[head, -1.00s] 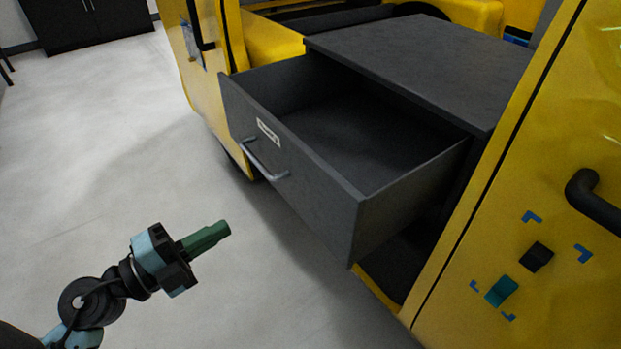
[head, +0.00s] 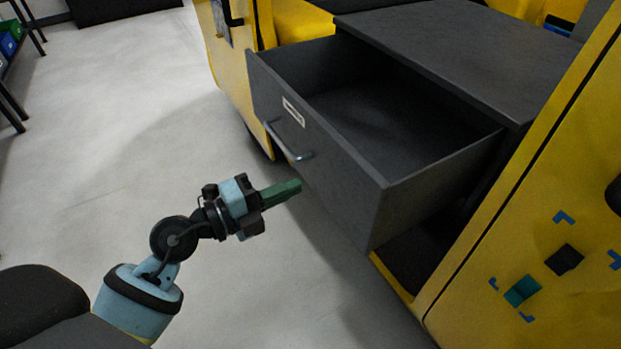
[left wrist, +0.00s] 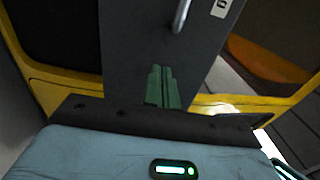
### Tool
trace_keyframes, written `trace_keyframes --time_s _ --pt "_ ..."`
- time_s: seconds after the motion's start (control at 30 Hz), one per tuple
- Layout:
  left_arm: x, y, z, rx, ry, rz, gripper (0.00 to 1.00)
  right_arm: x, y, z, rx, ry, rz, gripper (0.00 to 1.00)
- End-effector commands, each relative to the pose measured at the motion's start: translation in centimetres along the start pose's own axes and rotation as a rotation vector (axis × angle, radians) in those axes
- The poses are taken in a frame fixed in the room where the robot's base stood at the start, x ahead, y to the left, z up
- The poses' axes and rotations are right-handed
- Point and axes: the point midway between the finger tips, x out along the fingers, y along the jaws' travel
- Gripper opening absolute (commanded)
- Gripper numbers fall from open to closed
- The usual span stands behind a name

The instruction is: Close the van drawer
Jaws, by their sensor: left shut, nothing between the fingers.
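The dark grey van drawer (head: 330,165) is pulled out of its grey cabinet (head: 465,45) in the yellow van. Its inside looks empty. A metal bar handle (head: 287,142) and a white label (head: 293,112) are on its front. My left gripper (head: 294,187), with green fingers, is shut and empty, just in front of the drawer front below the handle. In the left wrist view the shut green fingers (left wrist: 161,88) point at the grey drawer front (left wrist: 130,45), with the handle (left wrist: 181,14) above. I cannot tell whether they touch it. My right gripper is not in view.
The yellow van panel (head: 540,230) stands right of the drawer, with blue corner marks and small dark and teal blocks on it. The pale floor (head: 120,130) is clear to the left. A shelf with bins (head: 10,40) stands at the far left.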

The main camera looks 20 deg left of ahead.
Motion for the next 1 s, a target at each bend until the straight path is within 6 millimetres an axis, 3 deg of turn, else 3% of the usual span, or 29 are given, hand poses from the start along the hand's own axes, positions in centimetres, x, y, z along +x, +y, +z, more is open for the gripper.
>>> trace_keyframes --time_s 0.1,0.33,1.0 --pt "2.1 0.0 0.0 -0.001 0.001 -0.002 0.00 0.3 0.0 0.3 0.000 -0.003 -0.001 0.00" --pt "4.5 0.1 -0.1 -0.001 0.002 0.000 0.00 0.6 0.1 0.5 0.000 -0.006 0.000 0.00" --pt "4.9 -0.1 0.0 -0.001 0.000 0.001 0.00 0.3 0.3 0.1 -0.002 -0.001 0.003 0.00"
